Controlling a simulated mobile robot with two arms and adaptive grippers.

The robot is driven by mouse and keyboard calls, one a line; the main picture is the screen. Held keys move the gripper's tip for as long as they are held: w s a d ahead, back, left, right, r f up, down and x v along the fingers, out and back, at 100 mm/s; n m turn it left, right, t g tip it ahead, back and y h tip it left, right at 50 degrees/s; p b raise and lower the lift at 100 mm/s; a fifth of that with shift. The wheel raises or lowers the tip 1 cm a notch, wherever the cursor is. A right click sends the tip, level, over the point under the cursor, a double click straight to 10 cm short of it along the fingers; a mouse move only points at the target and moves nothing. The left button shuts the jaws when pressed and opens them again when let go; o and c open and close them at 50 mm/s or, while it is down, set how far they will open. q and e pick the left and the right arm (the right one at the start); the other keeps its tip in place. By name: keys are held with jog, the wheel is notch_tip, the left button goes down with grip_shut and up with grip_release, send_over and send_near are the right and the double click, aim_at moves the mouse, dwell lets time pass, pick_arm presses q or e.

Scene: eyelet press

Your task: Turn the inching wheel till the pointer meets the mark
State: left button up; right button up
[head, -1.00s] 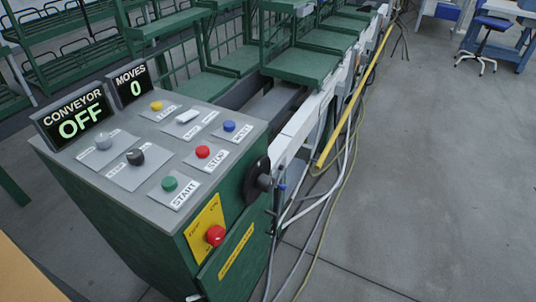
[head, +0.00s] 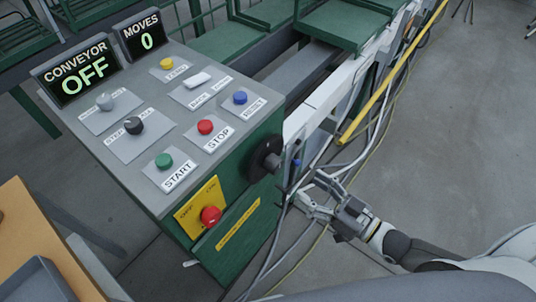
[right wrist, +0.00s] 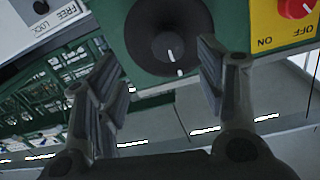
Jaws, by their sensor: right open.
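The inching wheel appears to be the black disc (head: 265,158) on the right side wall of the green control cabinet. It fills the upper middle of the right wrist view (right wrist: 145,30), with a raised round hub. A short white line shows on the hub and a small white spot near the disc's lower edge; I cannot tell for sure which is pointer and which is mark. My right gripper (head: 307,190) is open and empty, just right of the wheel and apart from it. In the right wrist view its fingers (right wrist: 160,75) stand either side of the hub's lower part. My left gripper is out of view.
The cabinet top (head: 150,85) carries several buttons and knobs; its displays read OFF and 0. Cables and a yellow pipe (head: 390,75) run behind the gripper. A FREE/LOCK plate (right wrist: 60,18) is near the wheel.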

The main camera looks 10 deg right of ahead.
aim_at(279, 168)
jog(key=x, duration=0.3)
jog(key=r+x, duration=0.1)
jog(key=x, duration=0.7)
jog(key=shift+s+a+r+p, duration=0.2)
jog(key=shift+a+p, duration=0.2)
jog(key=shift+c, duration=0.3)
grip_shut()
